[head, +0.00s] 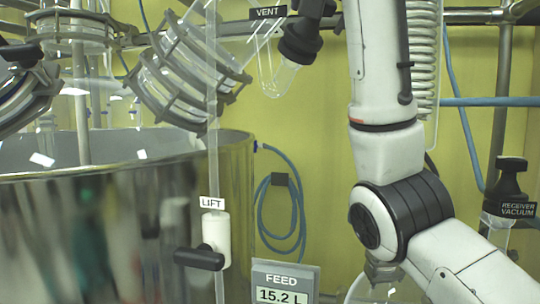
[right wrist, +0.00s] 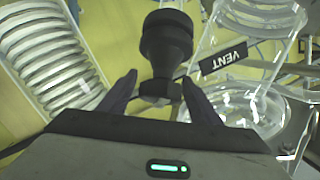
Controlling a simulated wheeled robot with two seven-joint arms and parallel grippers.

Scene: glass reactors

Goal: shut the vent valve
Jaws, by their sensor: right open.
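The vent valve has a black ribbed body (head: 300,40) at the top of the head view, with a clear glass tube below it and a black VENT label (head: 267,12) beside it. In the right wrist view the black valve body (right wrist: 166,45) stands above my gripper, with its narrower black lower part (right wrist: 160,90) between the fingers. My right gripper (right wrist: 160,79) is open, one dark finger on each side of that part. I cannot tell whether either finger touches it. In the head view the right gripper is beyond the top edge. My left gripper is in neither view.
A large steel vessel (head: 130,220) fills the lower left. A LIFT valve (head: 216,240) with a black handle stands before it. A receiver vacuum valve (head: 511,180) is at the right. A glass coil (right wrist: 45,55) and clear glassware (right wrist: 250,105) flank my right gripper.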

